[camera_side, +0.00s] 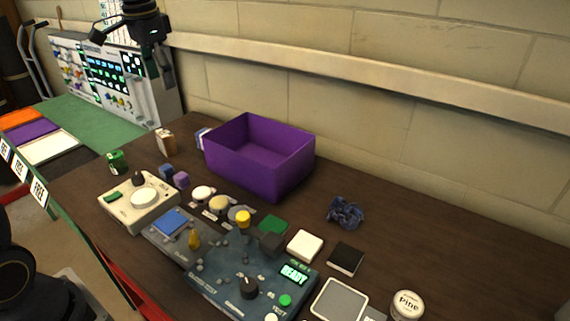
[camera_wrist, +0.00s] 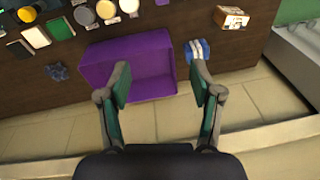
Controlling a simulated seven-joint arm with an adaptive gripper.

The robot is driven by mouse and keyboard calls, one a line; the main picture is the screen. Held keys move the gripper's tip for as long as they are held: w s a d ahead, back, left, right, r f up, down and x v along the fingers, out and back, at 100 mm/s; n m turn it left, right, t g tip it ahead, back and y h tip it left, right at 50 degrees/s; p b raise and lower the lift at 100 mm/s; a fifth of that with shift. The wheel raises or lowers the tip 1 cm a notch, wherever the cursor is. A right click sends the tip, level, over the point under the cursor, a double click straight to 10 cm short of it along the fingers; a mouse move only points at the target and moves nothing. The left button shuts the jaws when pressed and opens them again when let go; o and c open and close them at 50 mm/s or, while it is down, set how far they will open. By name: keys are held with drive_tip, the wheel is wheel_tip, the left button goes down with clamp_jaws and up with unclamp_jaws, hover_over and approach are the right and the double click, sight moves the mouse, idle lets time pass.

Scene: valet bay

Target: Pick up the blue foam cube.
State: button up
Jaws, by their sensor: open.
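A small blue cube (camera_side: 166,171) rests on the dark table, left of the purple bin and close beside a small purple cube (camera_side: 181,180). I cannot make out the blue cube in the wrist view. My gripper (camera_side: 165,78) is high above the table at the upper left, well apart from the cube. In the wrist view my gripper (camera_wrist: 160,72) has its two fingers spread with nothing between them, the purple bin lying below and beyond.
The open purple bin (camera_side: 232,163) looks empty; it also shows in the wrist view (camera_wrist: 98,65). A blue-and-white box (camera_wrist: 197,50) stands beside it. A cream device (camera_side: 122,211), a green can (camera_side: 117,162) and a brown carton (camera_side: 165,142) surround the cube. A wall (camera_side: 400,100) runs behind.

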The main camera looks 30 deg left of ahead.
drive_tip(key=w+a+f+n+g, duration=0.15)
drive_tip(key=w+a+f, duration=0.25)
drive_tip(key=a+f, duration=0.55)
drive_tip(key=g, duration=0.1)
hover_over(166, 167)
drive_tip(key=shift+h, duration=0.4)
drive_tip(key=f, duration=1.5)
drive_tip(key=shift+w+a, duration=0.2)
drive_tip(key=shift+a, duration=0.15)
drive_tip(key=f, duration=0.5)
drive_tip(key=shift+s+d+f, duration=0.2)
drive_tip(key=shift+f, duration=0.1)
drive_tip(key=shift+c, duration=0.3)
drive_tip(key=c, duration=0.9)
